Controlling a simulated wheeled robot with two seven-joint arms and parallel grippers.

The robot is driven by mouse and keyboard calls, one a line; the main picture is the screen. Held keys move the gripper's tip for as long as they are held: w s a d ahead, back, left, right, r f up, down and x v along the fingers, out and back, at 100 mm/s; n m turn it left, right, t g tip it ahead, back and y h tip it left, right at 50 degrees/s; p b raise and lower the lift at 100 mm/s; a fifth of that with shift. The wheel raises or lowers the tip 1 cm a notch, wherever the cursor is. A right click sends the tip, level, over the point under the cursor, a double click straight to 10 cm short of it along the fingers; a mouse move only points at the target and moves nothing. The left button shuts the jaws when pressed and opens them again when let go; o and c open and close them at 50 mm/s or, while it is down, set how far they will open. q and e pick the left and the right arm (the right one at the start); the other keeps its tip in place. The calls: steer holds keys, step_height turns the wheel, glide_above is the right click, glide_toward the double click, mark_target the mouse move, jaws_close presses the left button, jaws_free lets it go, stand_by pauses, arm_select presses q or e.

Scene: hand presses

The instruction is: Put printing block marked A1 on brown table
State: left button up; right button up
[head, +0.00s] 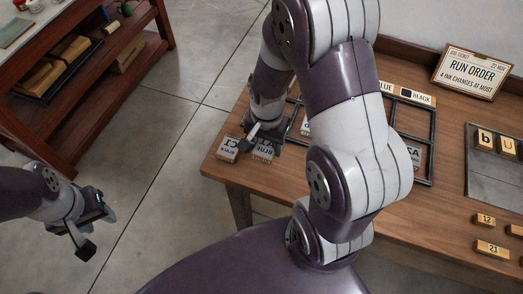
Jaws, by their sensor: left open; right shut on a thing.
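A wooden table (240,180), brown, spans the right half of the head view. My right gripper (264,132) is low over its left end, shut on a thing. A label block (263,149) with dark, upside-down lettering is directly below its fingers and seems to be the held one; whether it touches the table is unclear. Another label block (228,149) lies just left of it on the table. I cannot read A1 on any block; my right arm hides part of the table. My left gripper (88,226) is open and empty over the floor at lower left.
A dark divided frame (432,143) holding labelled blocks lies on the table behind my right arm. A run order sign (471,72) stands at the back. Letter and number blocks (492,249) lie at right. A red-brown shelf unit (66,137) stands at upper left, with open floor between.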

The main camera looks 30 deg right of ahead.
mark_target(259, 154)
steer(key=f, duration=0.1)
steer(key=a+f, duration=0.1)
steer(key=f, duration=0.1)
steer(key=w+f, duration=0.1)
steer(key=shift+a+f, duration=0.3)
steer(key=shift+a, duration=0.1)
steer(key=shift+f, duration=0.35)
steer(key=shift+f+b, duration=0.15)
steer(key=shift+b, duration=0.15)
steer(key=o, duration=1.1)
